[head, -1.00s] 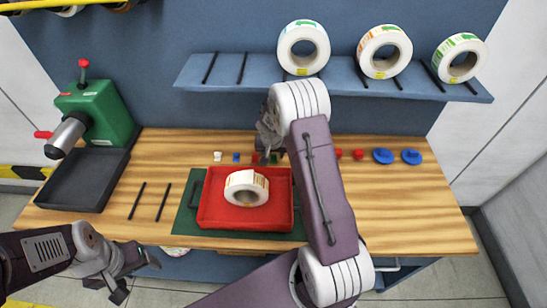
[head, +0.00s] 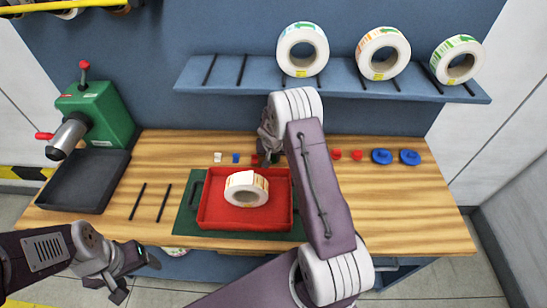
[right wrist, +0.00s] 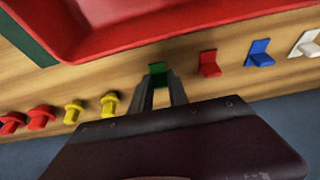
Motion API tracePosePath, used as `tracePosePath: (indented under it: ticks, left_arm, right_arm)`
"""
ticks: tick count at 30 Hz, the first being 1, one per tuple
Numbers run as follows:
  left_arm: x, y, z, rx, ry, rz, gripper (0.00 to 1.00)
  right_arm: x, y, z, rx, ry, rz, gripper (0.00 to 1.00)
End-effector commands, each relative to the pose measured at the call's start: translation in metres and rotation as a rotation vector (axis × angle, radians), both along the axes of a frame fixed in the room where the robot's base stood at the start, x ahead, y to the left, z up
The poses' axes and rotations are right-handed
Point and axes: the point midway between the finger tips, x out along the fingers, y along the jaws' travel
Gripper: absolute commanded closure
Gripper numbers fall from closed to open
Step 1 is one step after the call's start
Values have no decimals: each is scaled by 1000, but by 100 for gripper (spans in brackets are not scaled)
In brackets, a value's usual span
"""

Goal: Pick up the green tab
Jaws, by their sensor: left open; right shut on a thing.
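The green tab (right wrist: 156,69) stands on the wooden bench between my right gripper's fingertips in the right wrist view. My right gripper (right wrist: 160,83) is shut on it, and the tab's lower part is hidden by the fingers. In the head view my right gripper (head: 269,153) is at the row of tabs behind the red tray, and the green tab is mostly hidden there. My left gripper (head: 128,280) is open and empty in front of the bench's front edge, at the lower left.
A red tab (right wrist: 209,63), a blue tab (right wrist: 259,54) and a white tab (right wrist: 305,45) stand to one side; two yellow tabs (right wrist: 109,104) and red pieces (right wrist: 40,118) to the other. The red tray (head: 215,215) holds a label roll (head: 246,188).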

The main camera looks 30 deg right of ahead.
Motion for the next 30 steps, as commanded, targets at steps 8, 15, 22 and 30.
tracePosePath:
  ticks: [8, 15, 22, 30]
  left_arm:
    - [0, 0, 6, 0, 0, 0, 29]
    - [0, 0, 5, 0, 0, 0, 29]
    - [0, 0, 15, 0, 0, 0, 29]
    - [0, 0, 17, 0, 0, 0, 29]
  right_arm:
    - [1, 0, 40, -2, -5, -1, 100]
    - [-44, -29, 72, 0, -2, -6, 100]
    - [-84, -53, 101, -1, -2, -4, 100]
    - [-99, -62, 109, 0, 0, 0, 100]
